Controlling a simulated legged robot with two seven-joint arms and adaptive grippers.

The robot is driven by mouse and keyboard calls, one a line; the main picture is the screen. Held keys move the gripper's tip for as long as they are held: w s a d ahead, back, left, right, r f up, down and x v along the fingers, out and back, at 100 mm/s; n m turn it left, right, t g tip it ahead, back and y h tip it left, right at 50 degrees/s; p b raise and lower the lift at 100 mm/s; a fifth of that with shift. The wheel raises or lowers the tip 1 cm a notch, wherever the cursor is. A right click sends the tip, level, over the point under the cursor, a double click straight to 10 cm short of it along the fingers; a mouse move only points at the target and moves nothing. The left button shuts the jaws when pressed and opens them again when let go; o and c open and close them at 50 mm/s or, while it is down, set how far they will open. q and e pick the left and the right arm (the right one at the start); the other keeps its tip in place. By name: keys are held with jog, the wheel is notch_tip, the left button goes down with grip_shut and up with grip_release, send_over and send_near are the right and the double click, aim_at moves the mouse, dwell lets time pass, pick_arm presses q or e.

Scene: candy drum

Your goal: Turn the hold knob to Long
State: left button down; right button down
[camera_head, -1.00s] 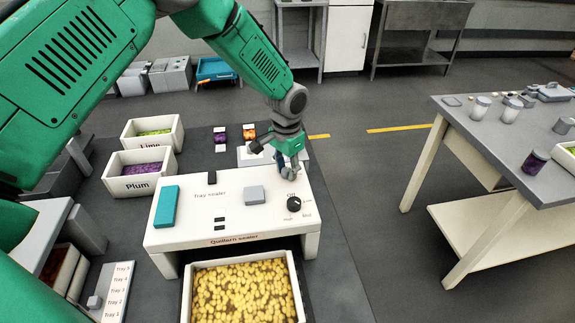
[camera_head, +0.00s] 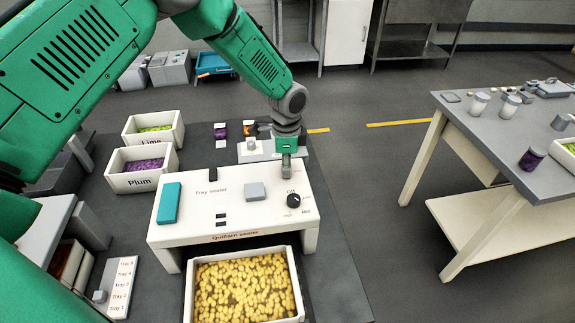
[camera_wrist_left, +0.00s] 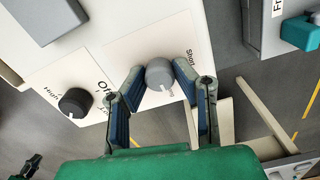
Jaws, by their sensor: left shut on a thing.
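The white tray sealer (camera_head: 232,205) stands in the middle of the head view. In the left wrist view a round grey knob (camera_wrist_left: 160,75) with a pale pointer sits on a white label. "Short" is printed on that label, right of the knob; I cannot read "Long". The pointer aims down and slightly right in that view. My left gripper (camera_head: 287,172) is at the sealer's far right. In the wrist view its two fingers (camera_wrist_left: 160,80) are shut on the knob's sides. It hides the knob from the head view.
A black knob (camera_head: 293,200) marked Off sits close by; it also shows in the wrist view (camera_wrist_left: 75,102). A grey block (camera_head: 256,191) and teal bar (camera_head: 168,202) are on the sealer. A yellow candy bin (camera_head: 190,293) stands in front. A small dark shape at the wrist view's lower left may be my right gripper.

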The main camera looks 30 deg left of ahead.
pick_arm(q)
jog(key=shift+w+a+r, duration=0.1)
dwell(0.5)
jog(key=c, duration=1.3)
grip_release()
notch_tip(320, 180, up, 12)
jog(key=shift+f, duration=0.2)
